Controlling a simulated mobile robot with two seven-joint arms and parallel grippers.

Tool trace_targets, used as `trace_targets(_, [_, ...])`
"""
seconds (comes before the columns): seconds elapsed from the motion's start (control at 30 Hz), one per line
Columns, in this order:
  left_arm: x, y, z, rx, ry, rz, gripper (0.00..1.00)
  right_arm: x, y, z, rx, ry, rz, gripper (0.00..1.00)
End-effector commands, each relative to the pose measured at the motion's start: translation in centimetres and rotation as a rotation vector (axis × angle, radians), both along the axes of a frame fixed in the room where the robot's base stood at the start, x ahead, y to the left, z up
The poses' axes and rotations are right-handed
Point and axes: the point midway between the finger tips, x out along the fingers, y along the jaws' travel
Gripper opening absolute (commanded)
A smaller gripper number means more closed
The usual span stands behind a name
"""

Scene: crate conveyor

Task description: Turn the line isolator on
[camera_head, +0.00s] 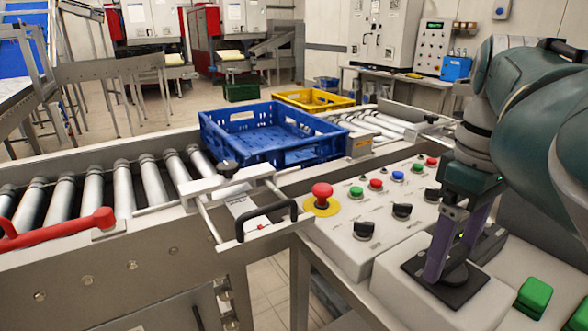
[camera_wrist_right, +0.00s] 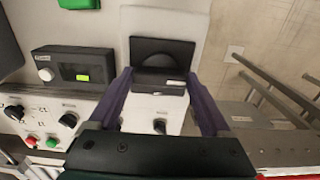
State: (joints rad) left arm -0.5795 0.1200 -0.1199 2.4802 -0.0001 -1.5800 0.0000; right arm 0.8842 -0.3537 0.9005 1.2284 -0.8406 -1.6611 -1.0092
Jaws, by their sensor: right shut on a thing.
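The line isolator is a black rotary switch (camera_head: 462,290) on a black square plate, set on top of a pale grey box (camera_head: 395,285) at the lower right of the head view. My right gripper (camera_head: 448,270) points down onto it, its purple fingers on either side of the knob. In the right wrist view the black handle (camera_wrist_right: 160,84) sits between the two fingers (camera_wrist_right: 160,76), and the gripper is shut on it. The round base of the switch (camera_wrist_right: 162,52) shows behind the handle. The fingers partly hide the handle in the head view. My left gripper is not in view.
A sloping control panel (camera_head: 340,235) with a red emergency stop (camera_head: 322,195), coloured buttons and black knobs stands left of the isolator. A green block (camera_head: 533,296) lies to the right. A blue crate (camera_head: 255,150) sits on the roller conveyor (camera_head: 125,190).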

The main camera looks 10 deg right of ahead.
Motion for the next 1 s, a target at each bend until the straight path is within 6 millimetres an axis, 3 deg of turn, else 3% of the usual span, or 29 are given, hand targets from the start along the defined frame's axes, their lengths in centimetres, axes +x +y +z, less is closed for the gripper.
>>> trace_targets(0.13, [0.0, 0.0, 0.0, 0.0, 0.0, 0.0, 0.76, 0.0, 0.1, 0.1, 0.001, 0.0, 0.001, 0.27])
trace_targets(0.47, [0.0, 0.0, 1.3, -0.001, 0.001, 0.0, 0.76, -0.1, 0.0, 0.3, 0.0, 0.004, -0.052, 0.27])
trace_targets(1.0, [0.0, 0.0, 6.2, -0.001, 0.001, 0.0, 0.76, -0.1, 0.0, 0.4, 0.0, 0.006, -0.485, 0.27])
